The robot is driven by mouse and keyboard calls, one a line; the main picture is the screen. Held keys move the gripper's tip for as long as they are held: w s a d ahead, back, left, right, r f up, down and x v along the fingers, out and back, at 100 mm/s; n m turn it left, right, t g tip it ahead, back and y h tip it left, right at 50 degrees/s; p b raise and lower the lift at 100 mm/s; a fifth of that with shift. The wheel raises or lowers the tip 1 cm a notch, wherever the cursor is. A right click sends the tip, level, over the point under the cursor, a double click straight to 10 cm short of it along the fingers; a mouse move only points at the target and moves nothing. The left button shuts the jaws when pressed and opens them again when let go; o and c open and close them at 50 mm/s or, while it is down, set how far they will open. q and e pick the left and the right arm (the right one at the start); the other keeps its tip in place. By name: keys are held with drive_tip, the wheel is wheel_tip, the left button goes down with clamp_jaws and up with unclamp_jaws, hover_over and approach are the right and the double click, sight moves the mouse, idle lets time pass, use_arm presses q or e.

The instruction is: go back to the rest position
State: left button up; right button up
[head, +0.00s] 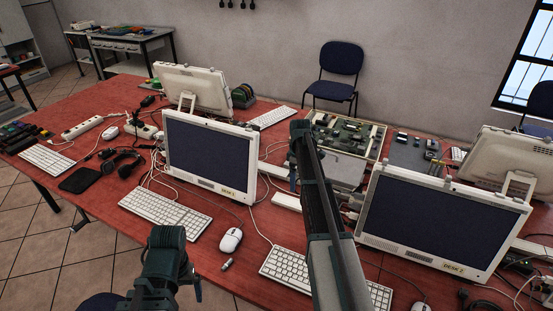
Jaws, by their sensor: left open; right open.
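My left gripper (168,240) is at the bottom left, over the table's front edge, with its dark arm below it. It holds nothing that I can see. My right arm (335,250) reaches up from the bottom over the middle of the table. My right gripper (299,135) is at its far end, in front of the tray of circuit boards (345,136). Both grippers are open, though their fingers are hard to make out. The red table (95,210) lies under both arms.
The DESK 1 monitor (210,150) stands left of my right arm, the DESK 2 monitor (440,215) close on its right. A power strip (82,127) lies far left.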

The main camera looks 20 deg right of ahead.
sight(296, 203)
drive_tip(key=shift+f, duration=0.15)
wheel_tip(296, 203, down, 12)
drive_tip(key=b, duration=1.2)
drive_tip(key=shift+r, duration=0.2)
wheel_tip(296, 203, up, 12)
drive_tip(key=p, duration=1.2)
wheel_tip(296, 203, down, 13)
drive_tip(key=b, duration=1.3)
wheel_tip(296, 203, up, 11)
drive_tip(key=a+p, duration=0.1)
drive_tip(key=p, duration=1)
drive_tip(key=shift+s, duration=0.15)
